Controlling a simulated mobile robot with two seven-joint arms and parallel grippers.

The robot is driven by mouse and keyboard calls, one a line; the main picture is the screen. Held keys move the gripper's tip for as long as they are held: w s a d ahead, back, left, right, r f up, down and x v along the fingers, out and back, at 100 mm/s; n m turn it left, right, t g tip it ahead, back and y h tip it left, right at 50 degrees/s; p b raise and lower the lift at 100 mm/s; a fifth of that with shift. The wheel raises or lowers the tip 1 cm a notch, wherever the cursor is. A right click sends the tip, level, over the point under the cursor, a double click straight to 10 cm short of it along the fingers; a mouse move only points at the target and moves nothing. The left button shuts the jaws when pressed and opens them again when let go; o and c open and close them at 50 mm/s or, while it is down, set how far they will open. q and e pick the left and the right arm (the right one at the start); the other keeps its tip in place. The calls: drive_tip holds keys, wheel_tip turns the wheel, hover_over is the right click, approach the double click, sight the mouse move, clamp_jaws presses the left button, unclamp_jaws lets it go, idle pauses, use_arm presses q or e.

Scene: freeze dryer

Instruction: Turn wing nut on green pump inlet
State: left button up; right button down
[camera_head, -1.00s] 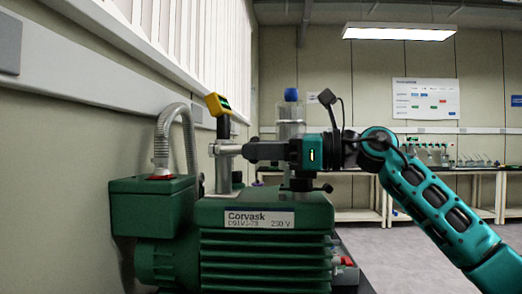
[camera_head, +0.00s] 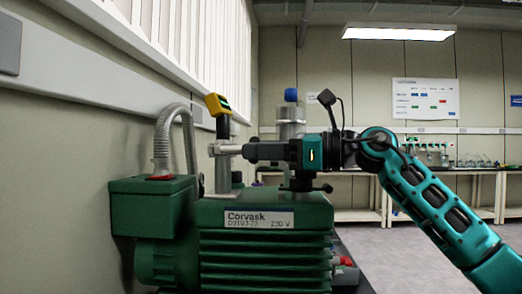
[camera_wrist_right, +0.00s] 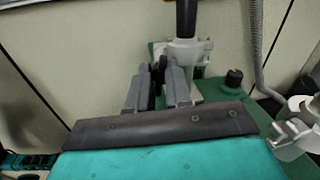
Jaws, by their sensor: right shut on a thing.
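The green pump (camera_head: 265,245) stands at the left, with a grey metal inlet fitting (camera_head: 222,172) rising from its top. A yellow-topped black handle (camera_head: 218,105) stands above the fitting. My right gripper (camera_head: 243,151) reaches in level from the right and is shut on the wing nut at the side of the fitting. The wing nut itself is mostly hidden by the fingers. In the right wrist view, the fingers (camera_wrist_right: 158,75) close in at the left of the fitting (camera_wrist_right: 184,52), with a narrow dark gap between them. My left gripper is not in view.
A ribbed grey hose (camera_head: 160,140) curves up at the pump's left. A metal cylinder with a blue cap (camera_head: 291,96) stands close behind my right gripper. The wall (camera_head: 70,150) is close on the left. Benches (camera_head: 455,180) stand far back; the floor at right is clear.

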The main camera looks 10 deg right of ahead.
drive_tip(key=c, duration=0.7)
unclamp_jaws()
drive_tip(key=v, duration=1.3)
